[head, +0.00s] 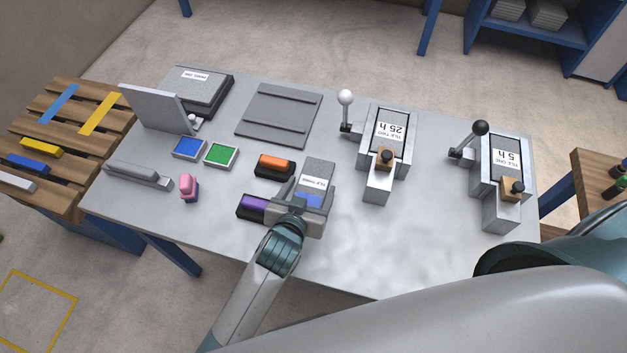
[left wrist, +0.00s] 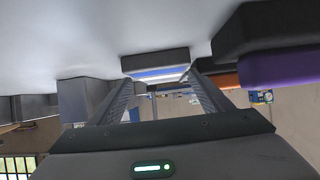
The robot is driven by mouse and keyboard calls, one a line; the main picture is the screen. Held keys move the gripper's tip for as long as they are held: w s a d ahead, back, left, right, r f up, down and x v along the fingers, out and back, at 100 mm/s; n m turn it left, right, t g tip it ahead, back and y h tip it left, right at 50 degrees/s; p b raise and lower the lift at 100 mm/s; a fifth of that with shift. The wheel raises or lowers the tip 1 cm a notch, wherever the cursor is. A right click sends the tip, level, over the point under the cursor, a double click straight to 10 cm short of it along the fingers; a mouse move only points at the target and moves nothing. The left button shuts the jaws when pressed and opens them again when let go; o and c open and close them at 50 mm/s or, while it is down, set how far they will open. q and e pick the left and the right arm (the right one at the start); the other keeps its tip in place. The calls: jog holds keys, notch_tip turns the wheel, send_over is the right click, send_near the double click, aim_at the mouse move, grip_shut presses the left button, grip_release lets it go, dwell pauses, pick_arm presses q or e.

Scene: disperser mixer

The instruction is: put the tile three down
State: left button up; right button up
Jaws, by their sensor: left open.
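Tile three (head: 317,176) is a grey block with a white label reading "TILE THREE" and a blue part at its near end. It is at the table's front middle in the head view. My left gripper (head: 304,199) is open at its near end. In the left wrist view, a grey block with a blue-white strip (left wrist: 156,66) shows ahead between the open fingers (left wrist: 163,95); I cannot tell whether they touch it. The underside of tile three is hidden. My right gripper is not in view.
An orange block (head: 275,163) and a purple block (head: 253,206) sit in dark holders close left of tile three. Metal fixtures with tile two (head: 389,130) and tile one (head: 506,155) stand to the right. The table's front right (head: 400,245) is clear.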

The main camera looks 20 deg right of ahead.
aim_at(312, 187)
pick_arm(q)
jog(key=shift+x, duration=1)
jog(key=shift+c, duration=0.9)
jog(key=shift+r, duration=0.1)
jog(key=c, duration=1.2)
jog(key=shift+r, duration=0.15)
notch_tip(312, 187, up, 10)
jog(key=b, duration=0.1)
